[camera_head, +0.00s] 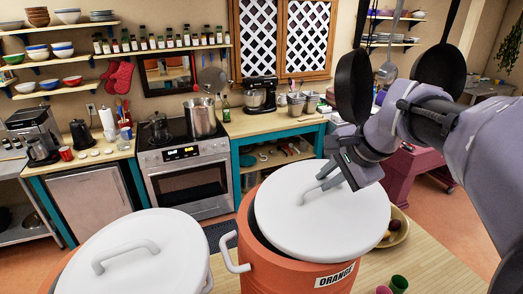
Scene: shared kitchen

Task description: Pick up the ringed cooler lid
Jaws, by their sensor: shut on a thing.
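A round white lid (300,222) sits over an orange cooler (262,270) labelled ORANGE, at the front centre. The lid is tilted or raised, and a dark gap shows between it and the cooler's rim on the left. My gripper (334,180) comes from the upper right and is shut on the lid's grey-white handle (308,194). The gripper hides part of the handle. A second white lid (150,265) with a free handle is on another orange cooler at the front left. I see no ring marking on either lid.
The coolers stand on a wooden table (425,262). A bowl (399,236) is behind the orange cooler at right, and small cups (398,284) stand at the front right. A stove (186,170) and counters line the back wall, with dark pans hanging near my arm.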

